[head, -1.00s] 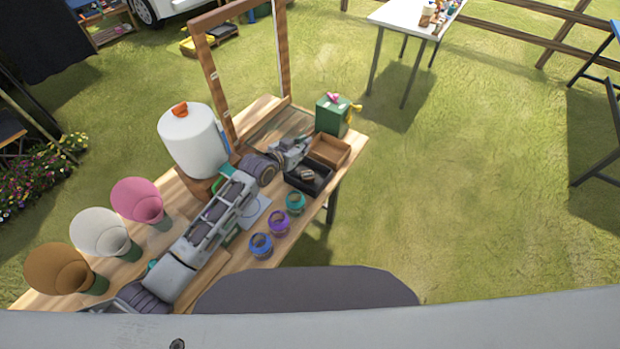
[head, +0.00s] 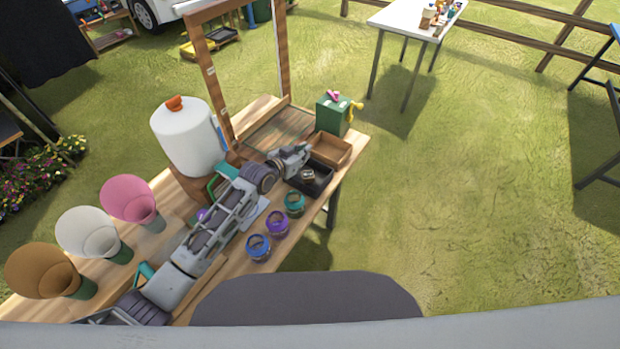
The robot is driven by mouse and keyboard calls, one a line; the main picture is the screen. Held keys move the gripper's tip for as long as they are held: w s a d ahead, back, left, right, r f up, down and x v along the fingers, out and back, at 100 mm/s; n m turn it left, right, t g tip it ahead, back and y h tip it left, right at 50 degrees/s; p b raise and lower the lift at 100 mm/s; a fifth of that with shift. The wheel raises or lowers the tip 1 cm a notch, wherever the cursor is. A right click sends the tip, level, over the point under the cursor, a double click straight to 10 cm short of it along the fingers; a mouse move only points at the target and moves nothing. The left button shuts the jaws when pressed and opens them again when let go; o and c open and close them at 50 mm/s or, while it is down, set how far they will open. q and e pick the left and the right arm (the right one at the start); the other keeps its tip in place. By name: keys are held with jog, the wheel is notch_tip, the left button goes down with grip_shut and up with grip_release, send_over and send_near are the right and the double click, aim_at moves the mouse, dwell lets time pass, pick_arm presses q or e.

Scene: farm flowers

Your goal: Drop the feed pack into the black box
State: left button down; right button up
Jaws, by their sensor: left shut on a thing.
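My left gripper (head: 298,160) is at the end of the arm coming in from the left, at the far left edge of the black box (head: 322,185). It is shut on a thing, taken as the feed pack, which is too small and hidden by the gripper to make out. The black box is open and sits near the right edge of the wooden table. A small round pale-and-brown item (head: 308,175) shows at the box, just below the gripper; it appears to be inside. My right gripper is not in view.
A brown open box (head: 334,147) adjoins the black box. A green box (head: 334,116) stands behind. Teal (head: 294,204), purple (head: 277,223) and blue (head: 258,247) jars line the front edge. A white dispenser (head: 188,140), wooden frame (head: 212,80) and several cones stand left.

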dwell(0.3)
pick_arm(q)
jog(key=c, duration=1.5)
grip_release()
jog(key=shift+a, duration=0.1)
jog(key=v, duration=1.2)
jog(key=shift+f, duration=0.15)
